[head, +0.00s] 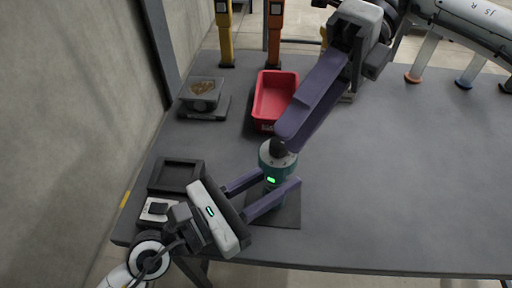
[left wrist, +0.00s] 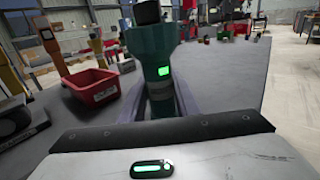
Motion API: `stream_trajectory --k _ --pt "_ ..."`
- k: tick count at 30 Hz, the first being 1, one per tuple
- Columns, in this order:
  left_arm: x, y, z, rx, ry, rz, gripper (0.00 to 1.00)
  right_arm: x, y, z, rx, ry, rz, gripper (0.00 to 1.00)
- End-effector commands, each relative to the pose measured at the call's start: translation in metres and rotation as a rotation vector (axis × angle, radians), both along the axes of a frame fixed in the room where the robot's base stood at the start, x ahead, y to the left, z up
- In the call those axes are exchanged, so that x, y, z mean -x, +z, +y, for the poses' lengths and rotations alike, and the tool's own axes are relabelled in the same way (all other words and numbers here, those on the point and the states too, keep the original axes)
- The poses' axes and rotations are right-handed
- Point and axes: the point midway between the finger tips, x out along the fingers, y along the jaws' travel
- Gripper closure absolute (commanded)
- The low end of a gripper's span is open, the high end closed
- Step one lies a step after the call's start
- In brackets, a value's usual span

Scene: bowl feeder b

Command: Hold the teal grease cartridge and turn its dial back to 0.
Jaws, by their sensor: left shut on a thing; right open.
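The teal grease cartridge (head: 277,156) stands upright on a dark square mat (head: 288,212) near the table's front edge, with a green lit display on its side and a black dial (head: 277,147) on top. It also shows in the left wrist view (left wrist: 153,45), where the top of the dial is cut off. My left gripper (head: 280,182) is shut on the cartridge's body from the lower left. My right gripper (head: 287,138) reaches down from the upper right, its fingertips beside the dial; it is open, and contact with the dial cannot be told. The dial's markings are too small to read.
A red bin (head: 262,112) stands behind the cartridge. A black tray (head: 176,161) and a small white device (head: 154,211) lie at the left edge. The table's right side is clear.

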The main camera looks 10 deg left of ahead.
Motion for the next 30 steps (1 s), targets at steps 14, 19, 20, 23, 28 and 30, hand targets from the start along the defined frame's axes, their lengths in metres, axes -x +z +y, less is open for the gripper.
stream_trajectory --k 14,19,20,23,28,30 --pt "0.000 0.000 0.000 0.001 0.000 -0.001 1.00 -0.044 -0.042 -0.031 0.585 -0.596 1.080 0.58" --pt "0.000 0.000 0.000 0.001 0.000 -0.001 1.00 -0.055 -0.054 -0.041 0.730 -0.667 1.339 0.58" --pt "0.000 0.000 0.000 0.001 0.000 -0.001 1.00 -0.056 -0.056 -0.043 0.749 -0.674 1.368 0.58" --pt "0.000 0.000 0.000 0.001 0.000 -0.001 1.00 -0.058 -0.058 -0.045 0.788 -0.686 1.436 0.58" --pt "0.000 0.000 0.000 0.001 0.000 -0.001 1.00 -0.052 -0.059 -0.035 0.807 -0.690 1.462 0.58" --pt "0.000 0.000 0.000 0.001 0.000 -0.001 1.00 -0.046 -0.059 -0.026 0.808 -0.689 1.460 0.58"
